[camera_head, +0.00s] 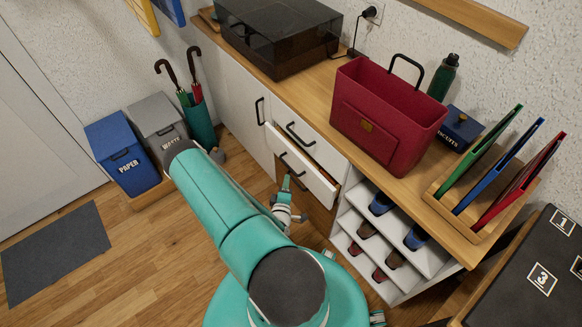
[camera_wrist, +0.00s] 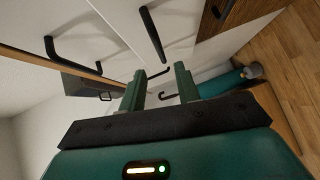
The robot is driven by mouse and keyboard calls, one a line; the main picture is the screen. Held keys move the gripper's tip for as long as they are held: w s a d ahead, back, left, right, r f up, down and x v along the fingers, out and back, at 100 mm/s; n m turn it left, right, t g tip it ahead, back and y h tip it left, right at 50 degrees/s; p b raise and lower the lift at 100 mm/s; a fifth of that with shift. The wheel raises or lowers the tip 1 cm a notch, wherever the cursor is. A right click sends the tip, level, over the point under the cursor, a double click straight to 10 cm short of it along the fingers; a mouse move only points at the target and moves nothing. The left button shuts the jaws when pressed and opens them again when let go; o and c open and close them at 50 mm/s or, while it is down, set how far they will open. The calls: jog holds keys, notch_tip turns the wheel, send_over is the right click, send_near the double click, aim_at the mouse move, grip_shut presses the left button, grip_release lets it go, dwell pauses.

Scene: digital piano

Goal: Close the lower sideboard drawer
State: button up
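The lower sideboard drawer (camera_head: 306,178) is pulled out in the head view. Its white front has a black bar handle, and its wooden inside shows behind the front. The upper drawer (camera_head: 312,146) above it looks closed. My gripper (camera_head: 286,184) is low in front of the lower drawer's front, close to it; I cannot tell whether it touches. In the wrist view my gripper (camera_wrist: 160,86) has its two green fingers apart with nothing between them. The lower drawer's front (camera_wrist: 130,22) with its handle shows above the fingers in that tilted view.
A red bag (camera_head: 385,110), a dark turntable (camera_head: 275,35) and a file rack (camera_head: 470,215) stand on the sideboard top. An open shoe rack (camera_head: 350,222) is right of the drawers. Blue (camera_head: 122,155) and grey (camera_head: 158,122) bins stand left.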

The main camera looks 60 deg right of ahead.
aim_at(289, 167)
jog(key=x, duration=0.9)
jog(key=shift+w+d+f, duration=0.1)
jog(key=shift+d, duration=0.25)
grip_shut()
